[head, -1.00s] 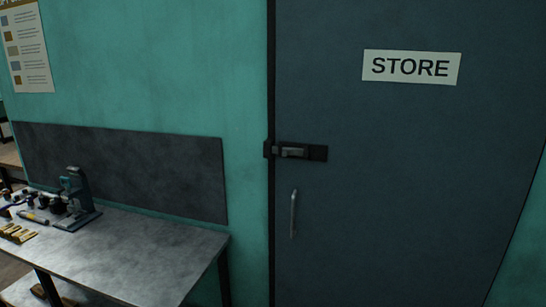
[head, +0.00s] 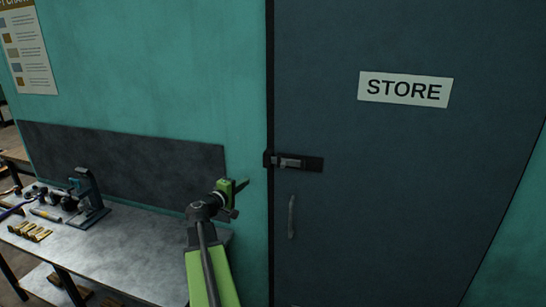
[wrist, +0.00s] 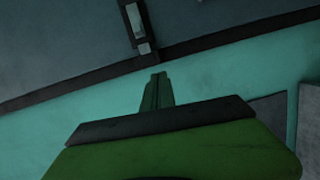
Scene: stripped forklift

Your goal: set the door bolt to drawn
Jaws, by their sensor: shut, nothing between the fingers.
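The door bolt (head: 292,162) is a grey metal bar on a black plate at the left edge of the dark blue STORE door (head: 400,200). Its left end meets a black keeper at the door frame. In the wrist view the bolt (wrist: 138,24) shows at the top, turned on its side and partly cut off by the frame edge. My green gripper (head: 243,183) is left of the bolt and a little below it, in front of the teal wall. Its fingers (wrist: 155,92) are together and empty, apart from the bolt.
A metal workbench (head: 130,258) with a grey backboard (head: 130,160) stands left of the door. A teal press-like tool (head: 88,197) and several small tools and brass pieces lie on it. A door handle (head: 291,217) is below the bolt.

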